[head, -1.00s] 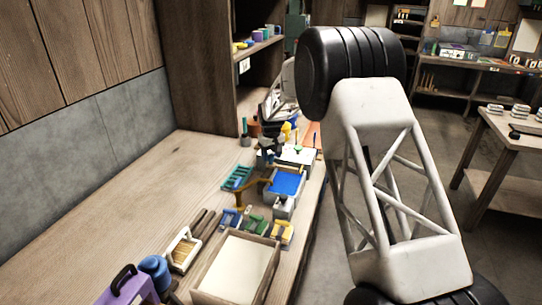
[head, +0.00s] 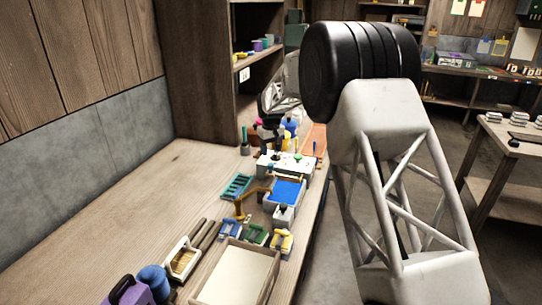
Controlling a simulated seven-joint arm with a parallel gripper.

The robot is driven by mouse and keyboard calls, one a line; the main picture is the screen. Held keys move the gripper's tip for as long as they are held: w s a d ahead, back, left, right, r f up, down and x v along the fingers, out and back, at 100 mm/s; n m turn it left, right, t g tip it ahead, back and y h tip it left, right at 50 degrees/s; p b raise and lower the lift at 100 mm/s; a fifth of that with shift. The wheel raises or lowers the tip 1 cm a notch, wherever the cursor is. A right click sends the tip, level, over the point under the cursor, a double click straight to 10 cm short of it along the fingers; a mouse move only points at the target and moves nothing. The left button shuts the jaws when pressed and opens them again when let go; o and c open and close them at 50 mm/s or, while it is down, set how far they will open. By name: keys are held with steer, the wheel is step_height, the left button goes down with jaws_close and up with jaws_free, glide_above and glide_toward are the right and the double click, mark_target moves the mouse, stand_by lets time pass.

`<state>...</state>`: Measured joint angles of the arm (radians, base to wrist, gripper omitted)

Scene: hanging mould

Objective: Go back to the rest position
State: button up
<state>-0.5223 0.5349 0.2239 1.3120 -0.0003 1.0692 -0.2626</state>
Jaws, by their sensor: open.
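My arm fills the right half of the head view, with a black ribbed joint and a white lattice link in front. Its far part reaches back to the left. My gripper (head: 270,141) is small and dark at the far end of the workbench (head: 165,200), above or just behind a white box (head: 287,166) with small coloured knobs. It is open and nothing shows in it. Its fingertips are hard to make out against the clutter there.
A blue-topped mould (head: 285,191), a green slotted rack (head: 237,186), small coloured clamps (head: 256,235) and a shallow tray (head: 222,290) line the bench's right side. A purple box (head: 130,292) stands at the near edge. The bench's left part is bare. A shelf unit (head: 205,75) rises behind.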

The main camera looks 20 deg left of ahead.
steer(key=shift+r, duration=0.35)
stand_by(0.3)
steer(key=shift+d+r, duration=0.25)
steer(key=s+d+r+m, duration=0.1)
steer(key=s+d+r, duration=0.4)
steer(key=d, duration=0.3)
steer(key=s+d+r+m+t, duration=0.1)
steer(key=s+d+r, duration=0.3)
steer(key=d+r, duration=0.3)
steer(key=s+d+r+m, duration=0.1)
steer(key=s+d+r, duration=0.35)
steer(key=d, duration=0.55)
steer(key=s+d+r+m, duration=0.2)
steer(key=s+d+r, duration=0.1)
steer(key=s+d, duration=1.05)
steer(key=s+d+f+m, duration=0.1)
steer(key=s+d, duration=0.3)
steer(key=s, duration=0.6)
steer(key=s+d+f+m+t, duration=0.1)
steer(key=s+d+f, duration=0.2)
steer(key=s, duration=0.7)
steer(key=s+d+f+m, duration=0.2)
steer(key=s+d, duration=0.3)
steer(key=s, duration=0.6)
steer(key=shift+t, duration=0.3)
